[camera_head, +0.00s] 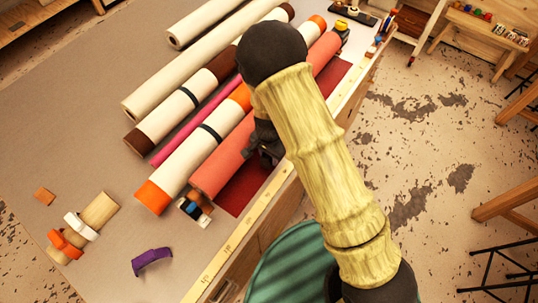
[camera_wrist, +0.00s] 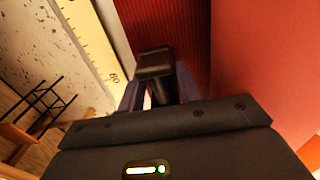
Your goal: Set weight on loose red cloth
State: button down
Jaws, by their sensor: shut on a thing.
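The loose red cloth (camera_head: 241,188) is a dark red strip lying along the table's right edge, beside a salmon-red roll (camera_head: 221,166). In the wrist view the cloth (camera_wrist: 185,25) shows as a ribbed dark red band beyond my gripper. My gripper (camera_wrist: 158,90) is shut on a dark, block-like weight (camera_wrist: 153,63). The weight overlaps the cloth and the table edge in the wrist view; I cannot tell whether it touches the cloth. In the head view my arm hides much of the gripper (camera_head: 265,150) and the middle of the cloth.
A yellow ruler strip (camera_head: 233,249) runs along the table's right edge. Several cream rolls (camera_head: 165,90) and a magenta roll (camera_head: 192,122) lie left of the salmon roll.

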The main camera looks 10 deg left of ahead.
jog(key=shift+f, duration=0.3)
jog(key=shift+a, duration=0.1)
jog(key=shift+f, duration=0.1)
jog(key=c, duration=1)
grip_release()
jog(key=shift+o, duration=0.2)
jog(key=shift+w+r, duration=0.1)
jog(key=shift+r, duration=0.5)
notch_tip(320, 180, up, 11)
jog(key=b, duration=0.2)
jog(key=shift+b, duration=0.35)
